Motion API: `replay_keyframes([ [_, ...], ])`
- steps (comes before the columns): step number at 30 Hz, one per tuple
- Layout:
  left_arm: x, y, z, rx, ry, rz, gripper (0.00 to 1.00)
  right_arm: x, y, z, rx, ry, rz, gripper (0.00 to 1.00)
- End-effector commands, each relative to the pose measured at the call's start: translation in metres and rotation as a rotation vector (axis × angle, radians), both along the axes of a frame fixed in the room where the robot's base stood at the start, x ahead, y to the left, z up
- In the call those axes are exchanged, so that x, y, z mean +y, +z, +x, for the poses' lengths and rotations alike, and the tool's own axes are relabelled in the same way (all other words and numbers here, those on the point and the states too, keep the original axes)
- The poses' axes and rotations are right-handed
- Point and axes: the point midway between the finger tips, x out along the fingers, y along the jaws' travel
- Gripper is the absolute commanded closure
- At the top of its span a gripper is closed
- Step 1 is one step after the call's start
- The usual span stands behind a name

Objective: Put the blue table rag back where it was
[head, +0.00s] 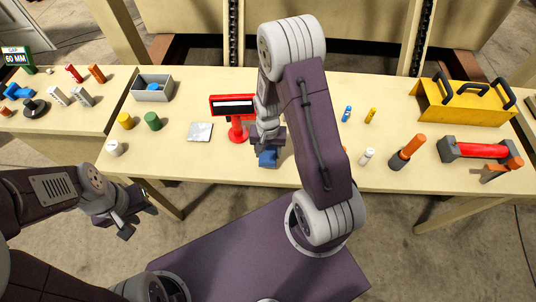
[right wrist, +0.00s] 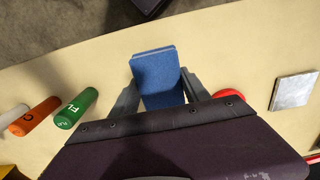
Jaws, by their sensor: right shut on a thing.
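The blue table rag (head: 267,158) is a small folded blue block near the front edge of the table, just in front of the red stand. In the right wrist view the rag (right wrist: 157,75) sits between the two fingers of my right gripper (right wrist: 160,95), which is shut on it. In the head view my right gripper (head: 268,143) points down over the rag and hides part of it. I cannot tell whether the rag touches the table. My left gripper (head: 138,220) is empty, its fingers apart, low in front of the table's left part.
A red stand with a sign (head: 233,108) is close behind the rag. A metal plate (head: 200,132) lies to its left. A grey bin (head: 153,88) is further left. A white cylinder (head: 367,156) and an orange-topped cylinder (head: 407,151) stand right. A yellow toolbox (head: 463,103) is far right.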

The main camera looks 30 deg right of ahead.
Motion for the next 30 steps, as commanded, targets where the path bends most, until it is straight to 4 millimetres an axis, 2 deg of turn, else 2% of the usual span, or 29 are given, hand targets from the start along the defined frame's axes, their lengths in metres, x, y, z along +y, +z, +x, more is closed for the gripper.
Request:
replay_keyframes([
  [5, 0.000, 0.001, 0.000, 0.000, 0.000, 0.000, 0.64, -0.003, -0.005, 0.004, 0.001, 0.000, 0.000, 0.78],
  [12, 0.000, 0.008, 0.000, 0.000, 0.000, 0.000, 0.64, -0.002, -0.040, 0.003, 0.002, -0.001, 0.000, 0.78],
  [23, 0.000, 0.004, 0.000, 0.000, 0.000, 0.000, 0.64, -0.002, -0.047, 0.004, 0.000, 0.000, 0.000, 0.78],
  [24, 0.000, 0.004, 0.000, 0.000, 0.000, 0.000, 0.64, -0.002, -0.047, 0.004, 0.000, 0.000, 0.000, 0.43],
  [26, 0.000, 0.005, 0.000, 0.000, 0.000, 0.000, 0.64, -0.002, -0.046, 0.004, 0.000, 0.000, 0.000, 0.27],
  [30, 0.000, 0.005, 0.000, 0.000, 0.000, 0.000, 0.64, -0.002, -0.046, 0.004, 0.000, 0.000, 0.000, 0.24],
])
